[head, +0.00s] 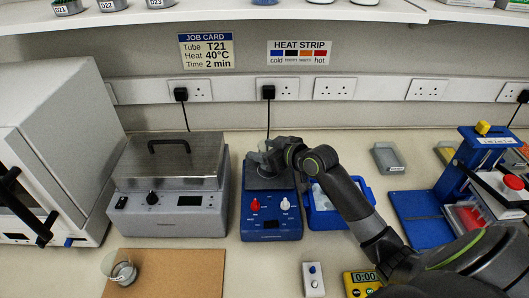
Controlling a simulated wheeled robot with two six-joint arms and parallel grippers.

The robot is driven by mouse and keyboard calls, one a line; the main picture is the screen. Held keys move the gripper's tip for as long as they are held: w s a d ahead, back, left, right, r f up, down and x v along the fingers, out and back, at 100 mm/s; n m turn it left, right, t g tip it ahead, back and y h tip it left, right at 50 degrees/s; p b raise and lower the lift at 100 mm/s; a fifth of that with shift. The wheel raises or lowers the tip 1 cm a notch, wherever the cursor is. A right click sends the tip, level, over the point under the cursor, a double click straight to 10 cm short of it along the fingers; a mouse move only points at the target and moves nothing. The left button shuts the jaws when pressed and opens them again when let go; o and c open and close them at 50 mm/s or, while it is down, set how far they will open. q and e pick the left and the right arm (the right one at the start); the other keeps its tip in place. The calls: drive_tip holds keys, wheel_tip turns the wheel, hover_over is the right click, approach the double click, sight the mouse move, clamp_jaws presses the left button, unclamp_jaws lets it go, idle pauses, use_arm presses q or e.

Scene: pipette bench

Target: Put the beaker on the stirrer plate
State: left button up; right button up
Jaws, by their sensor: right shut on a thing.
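The stirrer plate (271,224) is a blue unit with a red knob, a white knob and a grey top plate, at the middle of the bench. My right gripper (266,152) is above the back of this top plate, its arm reaching in from the lower right. It is shut on a small clear grey vessel, seemingly the beaker (254,160), which is partly hidden by the gripper. I cannot tell whether the vessel touches the plate. My left gripper is not in view.
Another glass vessel (122,273) stands on a cork mat (190,272) at the front left. A grey lidded bath (172,215) is left of the stirrer. A blue tray (322,219) is close on its right, partly behind my arm. A yellow timer (361,282) lies in front.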

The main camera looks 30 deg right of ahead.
drive_tip(key=shift+f, duration=0.8)
drive_tip(key=shift+f, duration=0.2)
drive_tip(key=o, duration=1)
drive_tip(key=shift+o, duration=0.2)
drive_tip(key=shift+r, duration=0.1)
drive_tip(key=shift+r, duration=0.1)
drive_tip(key=b+v, duration=0.1)
drive_tip(key=v, duration=1.1)
drive_tip(key=shift+s, duration=0.1)
